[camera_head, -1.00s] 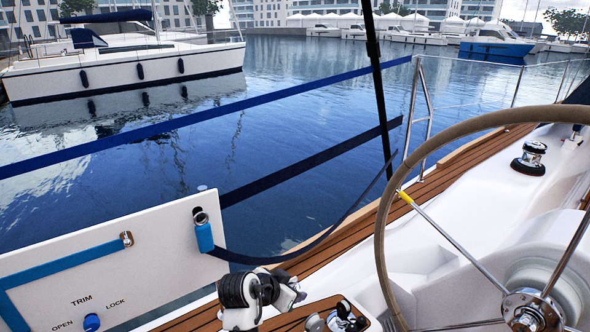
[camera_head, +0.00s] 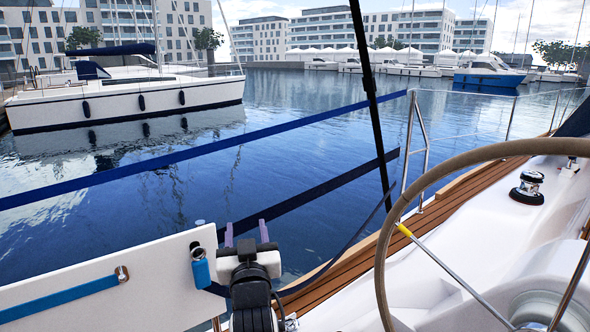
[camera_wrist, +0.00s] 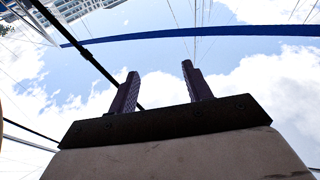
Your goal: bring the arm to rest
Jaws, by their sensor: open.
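My gripper (camera_head: 247,234) is at the lower middle of the head view, on my dark, raised arm. Its two purple fingers point up and stand apart, with nothing between them. It is just right of the white panel with the blue handle. In the wrist view my gripper (camera_wrist: 158,88) also points up, its fingers apart against sky and clouds, and it holds nothing. The lower part of my arm is cut off by the bottom edge of the head view.
The white panel (camera_head: 150,285) stands close on the left. Blue straps (camera_head: 130,175) run behind my gripper. The steering wheel (camera_head: 385,255) is at the right, beside the wooden side deck (camera_head: 440,205). A black rod (camera_head: 372,90) slants down at the middle. Open water lies beyond.

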